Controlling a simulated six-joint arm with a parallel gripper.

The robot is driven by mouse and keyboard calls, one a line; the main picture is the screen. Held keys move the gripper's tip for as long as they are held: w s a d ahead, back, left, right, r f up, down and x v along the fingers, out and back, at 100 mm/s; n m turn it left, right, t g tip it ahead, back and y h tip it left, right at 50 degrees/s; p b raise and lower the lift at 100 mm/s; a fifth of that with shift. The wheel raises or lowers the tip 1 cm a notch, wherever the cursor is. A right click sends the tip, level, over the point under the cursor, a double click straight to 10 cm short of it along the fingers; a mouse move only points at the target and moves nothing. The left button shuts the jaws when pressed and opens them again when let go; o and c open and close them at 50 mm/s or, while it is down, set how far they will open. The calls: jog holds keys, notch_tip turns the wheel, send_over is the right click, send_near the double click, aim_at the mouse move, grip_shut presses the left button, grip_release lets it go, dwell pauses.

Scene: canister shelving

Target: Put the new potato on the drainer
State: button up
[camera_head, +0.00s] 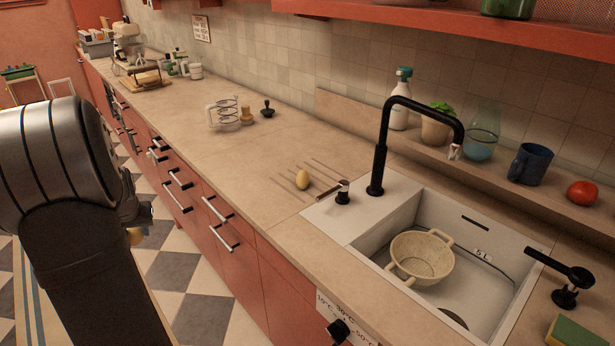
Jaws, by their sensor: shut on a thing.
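My gripper (137,227) is at the left, over the floor in front of the cabinets and well away from the drainer. It is shut on a small yellowish thing (136,237). My arm and gripper hide most of that thing, and I cannot tell whether it is a potato.
The sink (491,308) holds a cream colander (422,257). A black tap (379,160) rises behind it. A ledge carries a soap bottle (400,105), blue mug (531,163) and tomato (582,192). The counter between is bare.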

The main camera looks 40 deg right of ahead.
jog(key=w+d+r+m+h, duration=0.1)
jog(key=d+r+m, duration=0.1)
jog(key=d, duration=1.1)
jog(key=d+r+m, duration=0.2)
jog(key=d+r, duration=0.1)
jog(key=d, duration=1)
jog(key=s+d+r+m+h, duration=0.1)
jog(key=s+d, duration=0.5)
jog(key=d, duration=0.7)
jog(key=s+d+r+m+g+h, duration=0.1)
jog(key=s+d, duration=0.5)
jog(key=d, duration=0.6)
jog(key=shift+d+r+m+g, duration=0.35)
jog(key=shift+r+m, duration=0.35)
jog(key=shift+r, duration=0.25)
jog(key=w+a+f, duration=0.1)
jog(key=w+f, duration=0.1)
jog(key=w, duration=0.1)
jog(key=w+a+f, duration=0.1)
jog(key=w+f, duration=0.1)
jog(key=w, duration=0.2)
jog(key=w+a+f, duration=0.1)
jog(key=w+f, duration=0.1)
jog(key=w, duration=0.1)
jog(key=shift+w+f, duration=0.3)
jog(key=shift+f, duration=2.1)
